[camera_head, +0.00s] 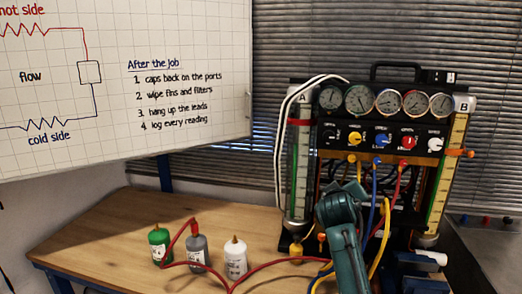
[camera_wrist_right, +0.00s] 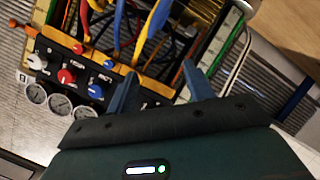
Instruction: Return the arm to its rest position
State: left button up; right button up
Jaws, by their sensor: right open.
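My right arm (camera_head: 343,235) is teal and rises from the bottom of the head view in front of the gauge rig (camera_head: 385,158). In the right wrist view, my right gripper (camera_wrist_right: 160,82) is open, its two dark blue fingers spread apart with nothing seen between them. The rig shows upside down behind the fingers, with its round gauges (camera_wrist_right: 60,105) at lower left. Whether the fingers touch any hose cannot be told. My left gripper is in neither view.
Green (camera_head: 159,246), grey (camera_head: 198,254) and white (camera_head: 235,258) bottles stand on the wooden table (camera_head: 110,235), left of the rig. A red hose (camera_head: 275,265) crosses the table. Blue and yellow hoses (camera_head: 383,225) hang near my arm. A whiteboard (camera_head: 190,60) stands at left.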

jog(key=s+a+f+y, duration=0.1)
jog(key=s+f, duration=0.3)
jog(key=f, duration=0.4)
jog(key=s+f+g+y, duration=0.1)
jog(key=s+f+y, duration=0.1)
jog(key=s+f, duration=0.4)
jog(key=s+a+f+y, duration=0.1)
jog(key=s+f, duration=0.2)
jog(key=f, duration=0.6)
jog(key=s+a+f+y, duration=0.1)
jog(key=s+f, duration=0.2)
jog(key=s, duration=0.5)
jog(key=s+a+f+g+y, duration=0.1)
jog(key=s+f, duration=0.3)
jog(key=s, duration=0.4)
jog(key=s+a+f+m+g+y, duration=0.1)
jog(key=s+f, duration=0.3)
jog(key=s, duration=0.4)
jog(key=shift+s+a+f+y, duration=0.15)
jog(key=shift+s+a+y, duration=0.1)
jog(key=shift+a+y, duration=0.55)
